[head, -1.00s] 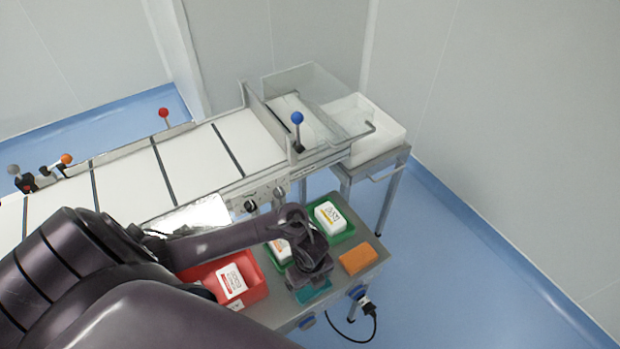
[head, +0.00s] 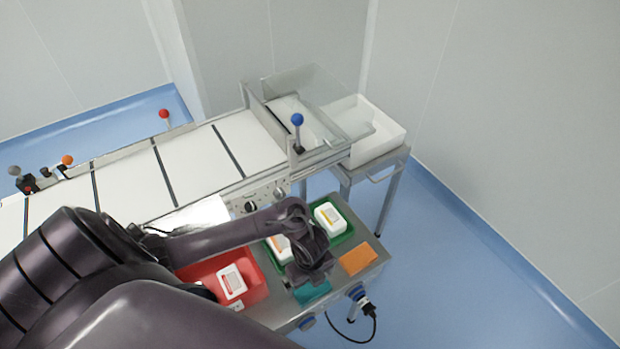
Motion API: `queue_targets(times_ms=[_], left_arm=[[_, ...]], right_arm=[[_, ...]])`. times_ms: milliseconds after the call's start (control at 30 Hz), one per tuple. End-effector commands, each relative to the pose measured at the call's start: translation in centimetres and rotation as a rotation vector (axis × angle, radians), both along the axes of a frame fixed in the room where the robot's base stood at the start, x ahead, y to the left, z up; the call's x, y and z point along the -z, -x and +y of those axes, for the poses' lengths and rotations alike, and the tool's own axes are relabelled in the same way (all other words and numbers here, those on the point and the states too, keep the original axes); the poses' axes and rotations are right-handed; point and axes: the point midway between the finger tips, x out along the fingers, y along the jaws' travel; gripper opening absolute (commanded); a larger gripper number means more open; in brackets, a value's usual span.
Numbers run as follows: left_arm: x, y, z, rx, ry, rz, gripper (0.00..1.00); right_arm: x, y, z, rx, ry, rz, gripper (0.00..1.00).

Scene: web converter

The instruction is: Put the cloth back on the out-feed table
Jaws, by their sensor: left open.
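A flat teal piece (head: 313,293), which looks like a folded cloth, lies at the front edge of the grey table (head: 335,289). My left gripper (head: 306,278) is open and points down right over it, hiding its back part. I cannot tell whether the fingers touch it. A flat orange piece (head: 358,260) lies to the right on the same table, apart from the gripper. I cannot tell from the picture which piece is the cloth or whether this is the out-feed table. My right gripper is not in view.
A red tray (head: 255,285) with a white pack stands left of the gripper. Green trays with white packs (head: 329,216) stand behind it. The white conveyor (head: 190,165) runs behind, with a blue-knobbed lever (head: 297,120). A white bin (head: 375,150) stands at the back right.

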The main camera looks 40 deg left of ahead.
Motion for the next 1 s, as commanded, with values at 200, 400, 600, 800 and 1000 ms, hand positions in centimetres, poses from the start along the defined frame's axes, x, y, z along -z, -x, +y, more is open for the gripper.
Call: queue_targets(times_ms=[200,400,600,800,1000], left_arm=[[-5.4,-0.2,0.0,0.003,0.000,-0.004,1.00],[-8.9,-0.1,0.1,0.002,-0.002,-0.003,1.00],[-9.7,-0.1,0.0,-0.001,-0.001,-0.001,1.00],[-9.6,0.0,0.0,-0.001,0.000,0.000,1.00],[-9.6,0.0,0.0,-0.001,0.000,0.000,1.00]], right_arm=[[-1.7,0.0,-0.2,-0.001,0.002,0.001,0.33],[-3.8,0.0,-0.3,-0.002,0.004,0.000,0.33],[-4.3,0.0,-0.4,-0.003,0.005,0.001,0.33],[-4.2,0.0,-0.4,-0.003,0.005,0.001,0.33],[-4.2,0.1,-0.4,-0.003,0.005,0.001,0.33]])
